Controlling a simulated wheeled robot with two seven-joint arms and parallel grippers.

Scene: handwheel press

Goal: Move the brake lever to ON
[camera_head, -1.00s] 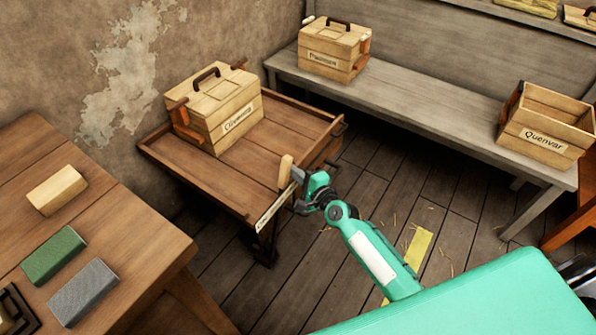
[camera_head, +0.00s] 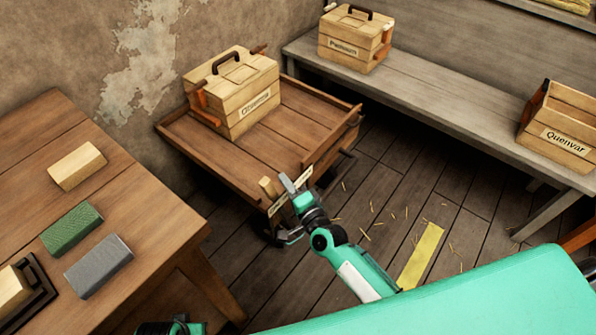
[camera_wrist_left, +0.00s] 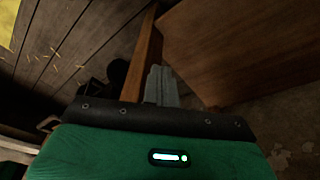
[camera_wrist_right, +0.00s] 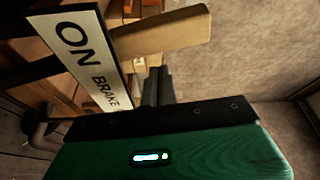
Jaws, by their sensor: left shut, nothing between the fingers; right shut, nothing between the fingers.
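The brake lever's pale wooden handle (camera_head: 267,187) stands at the cart's front corner, by the left end of a cream label plate (camera_head: 305,174). In the right wrist view the handle (camera_wrist_right: 165,35) sticks out from behind the plate (camera_wrist_right: 88,60), which reads "ON" and "BRAKE"; the handle appears beside the "ON" part. My right gripper (camera_head: 288,183) is shut and empty, just right of the handle; I cannot tell whether they touch. My left gripper (camera_wrist_left: 160,87) is shut and empty, low beside a wooden table; in the head view only a bit of its arm shows.
The wooden cart (camera_head: 320,150) carries a labelled wooden box (camera_head: 235,95). A table (camera_head: 150,200) with several blocks stands at the left. A grey bench (camera_head: 430,95) with two more boxes runs along the back. The floor right of the cart is open.

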